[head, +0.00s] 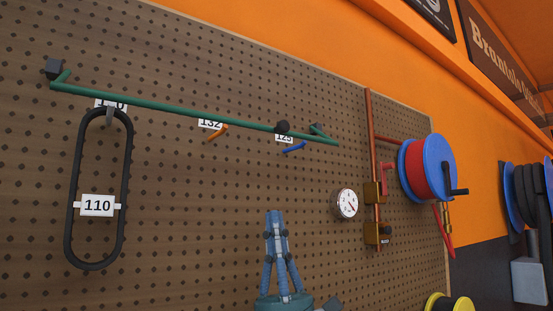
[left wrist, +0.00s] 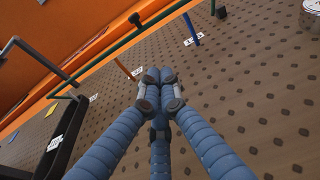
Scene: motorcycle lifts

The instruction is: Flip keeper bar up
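The keeper bar, a long green bar (head: 200,113), runs across the pegboard, sloping down to the right, in front of the labelled pegs. It has a short bent arm at each end. In the left wrist view the bar (left wrist: 115,52) crosses the upper part, beyond my fingers. My left gripper (head: 276,215) is below the bar's right half, pointing up, apart from it. Its blue fingers have their tips together with nothing seen between them; they also meet in the left wrist view (left wrist: 155,82). My right gripper is not in view.
A black loop (head: 71,185) with a 110 tag (head: 97,205) hangs at the left. An orange peg (head: 218,133) and a blue peg (head: 294,148) stick out under the bar. A gauge (head: 346,204), copper pipe (head: 371,140) and red-blue reel (head: 427,168) are to the right.

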